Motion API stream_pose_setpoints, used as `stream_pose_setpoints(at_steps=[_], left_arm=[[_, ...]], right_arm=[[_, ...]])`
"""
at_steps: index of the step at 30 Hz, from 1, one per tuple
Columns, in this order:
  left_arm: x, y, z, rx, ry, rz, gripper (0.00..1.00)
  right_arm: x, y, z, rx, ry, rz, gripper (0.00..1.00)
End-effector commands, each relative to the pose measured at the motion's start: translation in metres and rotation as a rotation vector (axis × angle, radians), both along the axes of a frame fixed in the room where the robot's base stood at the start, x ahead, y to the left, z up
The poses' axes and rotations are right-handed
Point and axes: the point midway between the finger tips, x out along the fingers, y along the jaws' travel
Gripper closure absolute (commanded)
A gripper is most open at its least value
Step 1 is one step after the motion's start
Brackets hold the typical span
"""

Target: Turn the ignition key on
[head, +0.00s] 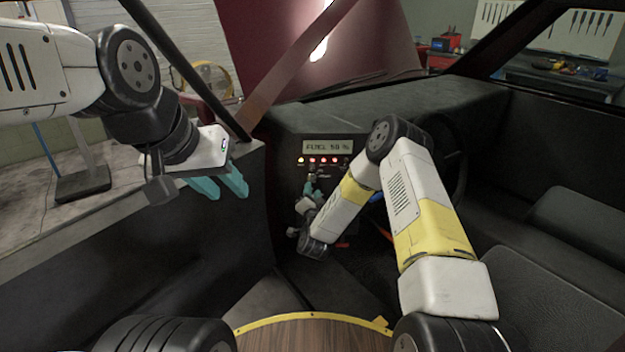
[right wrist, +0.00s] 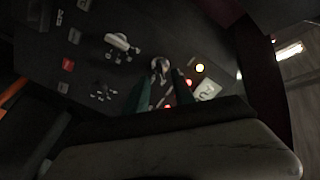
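The dashboard panel (head: 290,150) has a lit display (head: 328,147) reading "FUEL 50 %" with several small lights below it. In the right wrist view a silvery piece that looks like the ignition key (right wrist: 160,66) shows on the dark panel. My right gripper (head: 313,187) is at the panel, below the lights. In the right wrist view its teal fingers (right wrist: 160,90) are apart, with the silvery piece between and just beyond their tips; I cannot tell whether they touch it. My left gripper (head: 220,184) is open and empty, left of the dashboard.
A steering wheel (head: 458,160) stands behind my right arm. A seat (head: 575,225) is at the right. Other silvery knobs (right wrist: 122,44) and red-marked switches (right wrist: 68,65) sit on the panel near the right gripper. A dark door edge (head: 120,225) runs below my left arm.

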Motion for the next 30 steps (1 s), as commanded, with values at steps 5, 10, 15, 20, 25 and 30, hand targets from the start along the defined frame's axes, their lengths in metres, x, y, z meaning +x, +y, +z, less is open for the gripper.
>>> stream_pose_setpoints(at_steps=[5, 10, 15, 20, 25, 30], left_arm=[[0.000, 0.000, 0.000, 0.000, 0.000, 0.000, 0.64], [0.000, 0.000, 0.000, 0.000, 0.000, 0.000, 0.64], [0.000, 0.000, 0.000, 0.000, 0.000, 0.000, 0.64], [0.000, 0.000, 0.000, 0.000, 0.000, 0.000, 0.64], [0.000, 0.000, 0.000, 0.000, 0.000, 0.000, 0.64], [0.000, 0.000, 0.000, 0.000, 0.000, 0.000, 0.64]], right_arm=[[-0.025, 0.000, 0.000, -0.001, 0.001, 0.001, 0.69], [-0.032, -0.001, 0.000, -0.001, 0.000, 0.000, 0.69], [-0.032, -0.001, 0.000, 0.000, 0.000, 0.000, 0.69], [-0.028, 0.000, 0.009, -0.009, 0.002, 0.012, 0.69], [-0.012, 0.002, 0.054, -0.075, 0.047, 0.092, 0.69], [-0.009, 0.000, 0.118, -0.192, 0.137, 0.200, 0.69]])
